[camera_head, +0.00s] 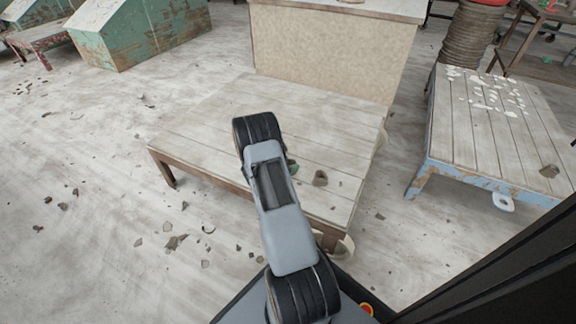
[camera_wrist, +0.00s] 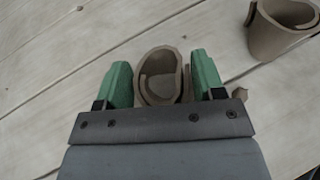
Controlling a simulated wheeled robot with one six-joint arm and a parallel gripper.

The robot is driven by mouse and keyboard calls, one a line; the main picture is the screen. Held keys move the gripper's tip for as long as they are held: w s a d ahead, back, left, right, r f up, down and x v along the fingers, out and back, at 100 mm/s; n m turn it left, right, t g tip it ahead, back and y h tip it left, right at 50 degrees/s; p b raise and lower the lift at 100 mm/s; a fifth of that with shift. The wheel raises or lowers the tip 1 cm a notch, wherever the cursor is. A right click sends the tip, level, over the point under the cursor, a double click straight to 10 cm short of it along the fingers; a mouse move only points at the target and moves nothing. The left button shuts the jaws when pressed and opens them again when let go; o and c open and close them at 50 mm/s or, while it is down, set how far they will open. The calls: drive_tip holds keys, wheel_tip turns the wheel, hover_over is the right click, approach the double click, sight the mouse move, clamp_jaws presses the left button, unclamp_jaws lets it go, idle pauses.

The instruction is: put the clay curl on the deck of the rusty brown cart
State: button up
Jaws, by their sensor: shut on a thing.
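My gripper (camera_wrist: 161,64) has green fingers on both sides of a grey-brown clay curl (camera_wrist: 158,88), shut on it. The curl is a rolled, open-topped piece, seen from above over pale planks. I cannot tell whether it touches the planks. In the head view my arm hides the held curl, and only a bit of green finger (camera_head: 292,167) shows. Below is a low plank deck (camera_head: 215,125) on a brown frame, which looks like the rusty brown cart. A second clay curl (camera_head: 320,178) stands on this deck; it also shows in the wrist view (camera_wrist: 268,45), right of my gripper.
A blue-framed plank cart (camera_head: 440,150) with pale scraps and a brown lump (camera_head: 549,171) stands at right. A beige block (camera_head: 330,50) is behind the brown-framed deck. Clay scraps (camera_head: 175,241) lie on the floor at left. The deck's left part is clear.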

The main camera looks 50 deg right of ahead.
drive_tip(key=shift+f, duration=0.15)
drive_tip(key=o, duration=1)
